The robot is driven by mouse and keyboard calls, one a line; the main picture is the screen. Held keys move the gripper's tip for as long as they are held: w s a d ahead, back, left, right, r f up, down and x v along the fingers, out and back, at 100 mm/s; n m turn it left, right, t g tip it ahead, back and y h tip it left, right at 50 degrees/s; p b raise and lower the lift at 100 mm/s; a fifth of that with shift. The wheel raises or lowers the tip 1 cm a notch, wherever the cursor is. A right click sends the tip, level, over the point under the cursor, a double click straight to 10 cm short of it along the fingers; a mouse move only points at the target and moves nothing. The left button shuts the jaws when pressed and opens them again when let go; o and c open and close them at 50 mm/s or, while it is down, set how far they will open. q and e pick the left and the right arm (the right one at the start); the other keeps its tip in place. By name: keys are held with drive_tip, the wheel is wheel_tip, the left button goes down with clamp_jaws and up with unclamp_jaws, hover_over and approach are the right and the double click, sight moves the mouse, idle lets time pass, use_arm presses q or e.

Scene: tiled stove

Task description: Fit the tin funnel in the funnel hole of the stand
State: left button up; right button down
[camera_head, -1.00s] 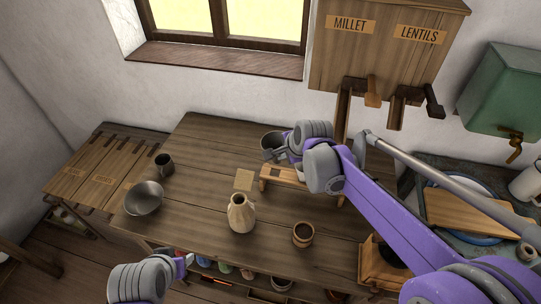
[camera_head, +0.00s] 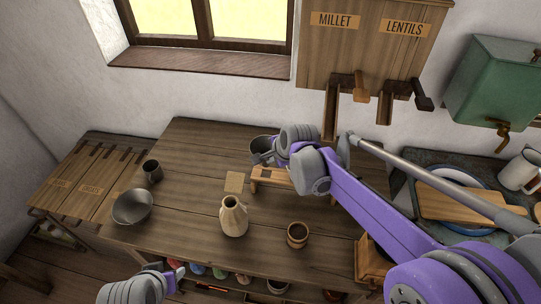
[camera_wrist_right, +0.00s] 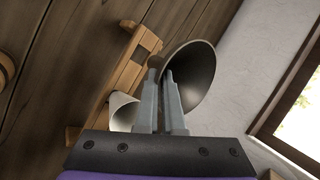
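The tin funnel (camera_head: 262,146) is a grey metal cone above the back of the table. In the right wrist view its wide dark mouth (camera_wrist_right: 195,78) faces up and to the right. My right gripper (camera_wrist_right: 161,78) appears shut on the funnel near its rim. The stand (camera_head: 268,177) is a small wooden bench on the table, partly hidden by my right wrist. In the right wrist view the stand (camera_wrist_right: 122,84) lies left of the fingers, apparently with a gap from the funnel. The funnel hole cannot be made out clearly. My left gripper (camera_head: 177,276) is low at the front left; its opening is unclear.
A clay jug (camera_head: 233,217), a brown cup (camera_head: 298,235), a metal bowl (camera_head: 132,207) and a dark mug (camera_head: 152,171) stand on the table. A small wooden square (camera_head: 234,183) lies behind the jug. The grain dispenser (camera_head: 370,50) hangs at the back right. A pale cone-shaped thing (camera_wrist_right: 123,112) shows by the stand.

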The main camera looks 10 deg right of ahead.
use_arm(q)
drive_tip(key=shift+s+f+b, duration=0.3)
drive_tip(key=shift+f+b, duration=0.15)
drive_tip(key=shift+f, duration=0.3)
drive_tip(key=shift+s+f+b, duration=0.25)
drive_tip(key=shift+f+b, duration=0.2)
drive_tip(key=shift+f, duration=0.3)
use_arm(e)
drive_tip(key=shift+f, duration=1.9)
use_arm(q)
drive_tip(key=shift+f, duration=0.1)
drive_tip(key=shift+s+f+b, duration=0.25)
drive_tip(key=shift+f+b, duration=0.55)
drive_tip(key=shift+f, duration=0.15)
drive_tip(key=shift+s+f+b, duration=0.25)
drive_tip(key=shift+f+b, duration=0.55)
drive_tip(key=shift+f, duration=0.1)
use_arm(e)
drive_tip(key=shift+f, duration=2.4)
drive_tip(key=c, duration=1)
unclamp_jaws()
drive_tip(key=shift+o, duration=0.2)
use_arm(q)
drive_tip(key=shift+w+r+p, duration=0.1)
drive_tip(key=shift+r+p, duration=0.3)
drive_tip(key=shift+r, duration=0.05)
use_arm(e)
drive_tip(key=v, duration=1.1)
drive_tip(key=shift+a+f, duration=0.1)
